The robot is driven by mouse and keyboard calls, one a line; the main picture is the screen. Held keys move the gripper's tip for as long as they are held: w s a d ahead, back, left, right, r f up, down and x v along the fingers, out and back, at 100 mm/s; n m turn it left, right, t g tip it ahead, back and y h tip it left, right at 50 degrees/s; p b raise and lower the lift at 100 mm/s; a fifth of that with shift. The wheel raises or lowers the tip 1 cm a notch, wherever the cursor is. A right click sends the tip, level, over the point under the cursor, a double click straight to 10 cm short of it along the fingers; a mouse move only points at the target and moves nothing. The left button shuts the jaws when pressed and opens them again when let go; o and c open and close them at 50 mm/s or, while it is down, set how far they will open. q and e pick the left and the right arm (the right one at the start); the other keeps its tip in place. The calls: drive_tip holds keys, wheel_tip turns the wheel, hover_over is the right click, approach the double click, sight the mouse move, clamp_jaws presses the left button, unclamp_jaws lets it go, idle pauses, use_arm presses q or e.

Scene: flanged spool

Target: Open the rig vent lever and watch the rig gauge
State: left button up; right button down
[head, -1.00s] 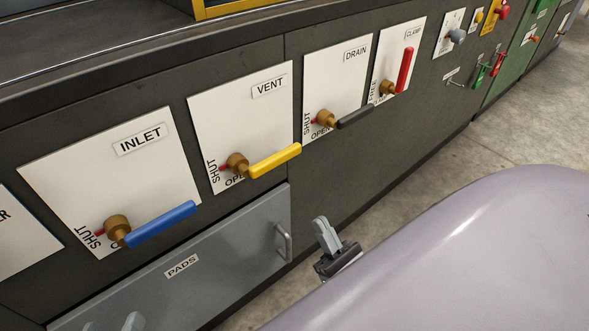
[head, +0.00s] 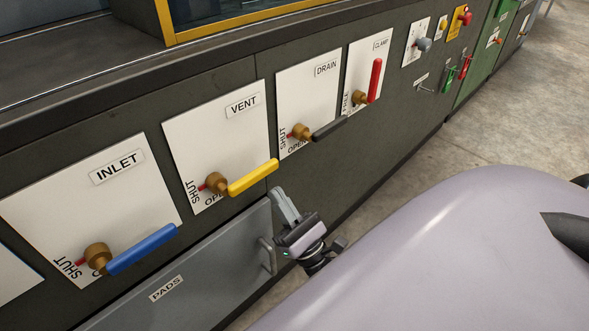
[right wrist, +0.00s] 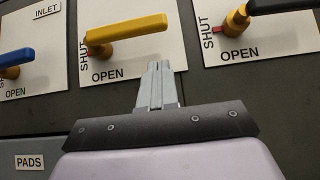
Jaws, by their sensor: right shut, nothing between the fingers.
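The vent lever (head: 252,178) is a yellow handle on a brass hub, on a white plate (head: 232,125) labelled VENT. It points to the right; SHUT with a red mark is at the hub's left and OPEN is below. It also shows in the right wrist view (right wrist: 128,33). My right gripper (head: 282,199) is shut and empty, below and just right of the lever's tip in the head view, apart from it. Its fingertips show in the wrist view (right wrist: 158,70), below the yellow handle. My left gripper is not in view. No gauge can be made out.
The blue inlet lever (head: 142,249) is left of the vent plate. The black drain lever (head: 328,129) and red clamp lever (head: 374,80) are to the right. Below is a grey PADS drawer (head: 205,275) with a protruding handle (head: 268,255). Open floor (head: 510,125) lies right.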

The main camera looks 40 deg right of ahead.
use_arm(q)
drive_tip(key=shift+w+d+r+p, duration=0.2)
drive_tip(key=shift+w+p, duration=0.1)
drive_tip(key=shift+p, duration=0.2)
use_arm(e)
drive_tip(key=shift+r+y, duration=0.3)
drive_tip(key=shift+r, duration=1.65)
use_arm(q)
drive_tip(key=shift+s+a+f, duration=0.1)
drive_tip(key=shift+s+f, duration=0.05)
